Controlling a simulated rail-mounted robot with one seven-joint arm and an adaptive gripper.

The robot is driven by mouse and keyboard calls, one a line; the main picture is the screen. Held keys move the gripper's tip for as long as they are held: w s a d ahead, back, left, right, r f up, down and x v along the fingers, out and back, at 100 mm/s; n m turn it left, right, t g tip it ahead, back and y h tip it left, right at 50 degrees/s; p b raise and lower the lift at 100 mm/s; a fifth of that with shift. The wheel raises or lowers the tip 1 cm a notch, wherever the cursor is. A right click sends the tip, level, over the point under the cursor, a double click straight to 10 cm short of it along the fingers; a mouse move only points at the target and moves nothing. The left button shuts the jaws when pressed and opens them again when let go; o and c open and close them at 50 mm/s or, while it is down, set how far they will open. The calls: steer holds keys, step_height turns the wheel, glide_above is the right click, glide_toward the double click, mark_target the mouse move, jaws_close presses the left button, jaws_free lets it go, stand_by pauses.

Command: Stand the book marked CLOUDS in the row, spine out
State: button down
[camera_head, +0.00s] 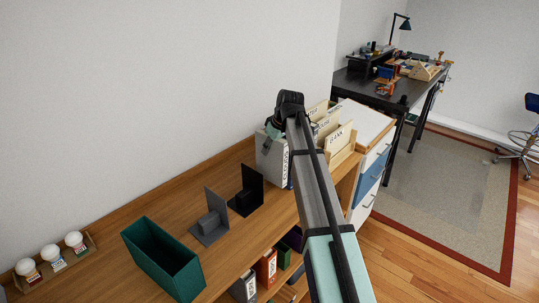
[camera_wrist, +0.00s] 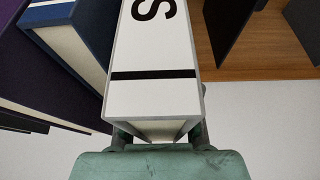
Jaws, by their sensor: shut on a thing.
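A white book (camera_wrist: 155,75) with a black band and a black letter S on its spine is between the fingers of my gripper (camera_wrist: 160,133) in the wrist view. The rest of its title is out of frame, so I cannot read CLOUDS. In the head view this pale book (camera_head: 270,160) stands upright on the wooden top, beneath my gripper (camera_head: 274,130), with a lettered spine facing the front. In the wrist view a blue book (camera_wrist: 75,40) and a dark purple book (camera_wrist: 30,75) are close on its left. My arm hides much of the row in the head view.
A black bookend (camera_head: 247,190) and a grey bookend (camera_head: 212,218) stand left of the book, with bare wood between. A green bin (camera_head: 160,258) and a tray of white-topped items (camera_head: 48,262) are farther left. A card box (camera_head: 342,158) is at the right.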

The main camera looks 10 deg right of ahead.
mark_target(270, 157)
steer(key=shift+f+p, duration=0.5)
steer(key=shift+f, duration=1.75)
steer(key=c, duration=1.1)
jaws_free()
steer(key=shift+c, duration=0.2)
steer(key=b+v, duration=0.3)
steer(key=v, duration=0.9)
